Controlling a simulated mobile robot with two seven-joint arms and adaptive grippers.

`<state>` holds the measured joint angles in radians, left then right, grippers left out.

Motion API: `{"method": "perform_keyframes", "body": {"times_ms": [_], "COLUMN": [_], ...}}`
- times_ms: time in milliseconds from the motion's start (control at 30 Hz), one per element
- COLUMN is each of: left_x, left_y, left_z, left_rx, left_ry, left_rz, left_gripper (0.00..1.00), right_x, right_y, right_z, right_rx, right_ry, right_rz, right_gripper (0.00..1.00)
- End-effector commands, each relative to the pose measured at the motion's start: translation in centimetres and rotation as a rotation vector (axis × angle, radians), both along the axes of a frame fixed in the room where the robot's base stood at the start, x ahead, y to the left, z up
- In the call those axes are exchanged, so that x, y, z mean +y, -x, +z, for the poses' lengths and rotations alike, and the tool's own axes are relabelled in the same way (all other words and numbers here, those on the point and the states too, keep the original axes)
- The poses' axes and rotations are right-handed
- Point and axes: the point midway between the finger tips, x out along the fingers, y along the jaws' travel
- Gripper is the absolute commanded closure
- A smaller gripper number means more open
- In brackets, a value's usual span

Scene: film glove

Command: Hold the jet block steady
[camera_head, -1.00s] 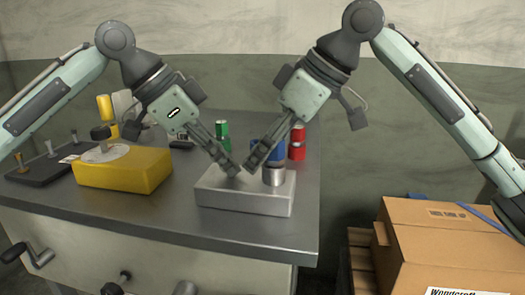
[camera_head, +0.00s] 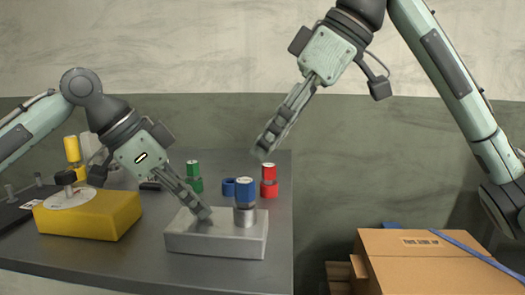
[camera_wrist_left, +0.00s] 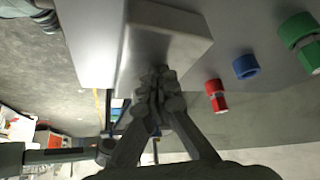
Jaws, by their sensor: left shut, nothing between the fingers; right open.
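The jet block, a light grey block (camera_head: 215,241), sits on the metal table. A metal cylinder (camera_head: 246,216) with a blue top (camera_head: 245,190) stands upright on its right part. My left gripper (camera_head: 205,213) is shut and empty, its tips at the block's top. In the left wrist view the left fingertips (camera_wrist_left: 158,82) overlap the block's edge (camera_wrist_left: 175,45); exact contact is hard to tell. My right gripper (camera_head: 262,150) is open and empty, raised above and behind the block, apart from it.
A green-topped piece (camera_head: 193,177), a blue ring (camera_head: 229,187) and a red-topped piece (camera_head: 268,180) stand behind the block. A yellow block (camera_head: 90,217) and a dark tray (camera_head: 15,212) are at left. A cardboard box (camera_head: 425,262) stands right of the table.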

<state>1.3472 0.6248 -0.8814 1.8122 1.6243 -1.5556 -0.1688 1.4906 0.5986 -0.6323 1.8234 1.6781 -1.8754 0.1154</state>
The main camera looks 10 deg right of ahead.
Motion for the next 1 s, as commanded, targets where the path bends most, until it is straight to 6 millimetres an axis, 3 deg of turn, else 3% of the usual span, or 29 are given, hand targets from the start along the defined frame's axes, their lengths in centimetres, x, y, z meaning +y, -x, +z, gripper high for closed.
{"method": "perform_keyframes", "body": {"times_ms": [33,500,1000], "left_x": [0.1,0.1,0.0], "left_y": [0.1,0.1,0.0], "left_z": [-0.8,-0.7,3.5], "left_rx": [0.014,0.014,0.005], "left_ry": [-0.014,-0.013,-0.005], "left_rz": [-0.002,-0.002,0.0], "left_gripper": [1.0,1.0,1.0], "right_x": [-0.1,0.0,0.0], "right_y": [0.0,0.0,0.0], "right_z": [0.0,0.0,0.0], "right_rx": [0.0,0.0,0.0], "right_ry": [0.0,0.0,0.001], "right_rz": [0.0,0.0,0.0], "right_gripper": [0.51,0.51,0.51]}}
